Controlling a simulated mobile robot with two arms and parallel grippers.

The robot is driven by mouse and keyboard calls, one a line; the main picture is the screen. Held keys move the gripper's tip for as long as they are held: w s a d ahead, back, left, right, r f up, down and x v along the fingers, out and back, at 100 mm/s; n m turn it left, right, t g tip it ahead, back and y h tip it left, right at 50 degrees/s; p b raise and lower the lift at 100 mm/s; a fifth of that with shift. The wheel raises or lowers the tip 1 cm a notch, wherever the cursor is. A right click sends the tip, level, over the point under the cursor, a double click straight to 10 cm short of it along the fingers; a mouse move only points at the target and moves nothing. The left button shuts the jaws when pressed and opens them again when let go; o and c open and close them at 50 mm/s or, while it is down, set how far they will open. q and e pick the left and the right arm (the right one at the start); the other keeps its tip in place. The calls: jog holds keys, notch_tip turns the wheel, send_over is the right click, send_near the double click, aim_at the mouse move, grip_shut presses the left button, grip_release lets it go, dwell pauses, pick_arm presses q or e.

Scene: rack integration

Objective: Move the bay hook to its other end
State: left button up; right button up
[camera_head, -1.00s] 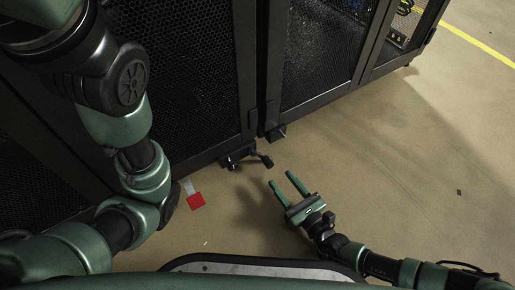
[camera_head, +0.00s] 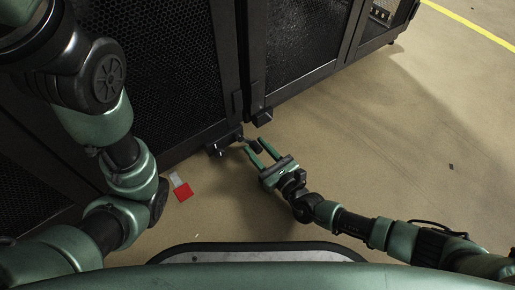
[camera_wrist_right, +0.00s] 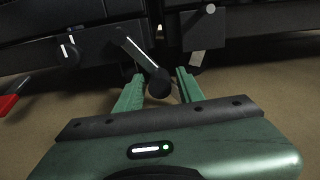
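The bay hook is a dark lever with a round knob at its free end, low at the foot of the rack (camera_head: 285,45). In the right wrist view the hook (camera_wrist_right: 137,52) slants down from the rack's base, and its knob lies between my right gripper's fingertips. My right gripper (camera_head: 256,147) is open, its green fingers on either side of the knob; it also shows in the right wrist view (camera_wrist_right: 160,77). I cannot tell whether either finger touches the knob. My left arm shows at the left of the head view, but its gripper is not visible.
A red tag (camera_head: 184,192) with a pale strip lies at the rack's foot, left of the hook. A second dark bracket (camera_wrist_right: 203,28) hangs right of the hook.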

grip_shut()
jog(key=shift+s+a, duration=0.15)
dwell(1.0)
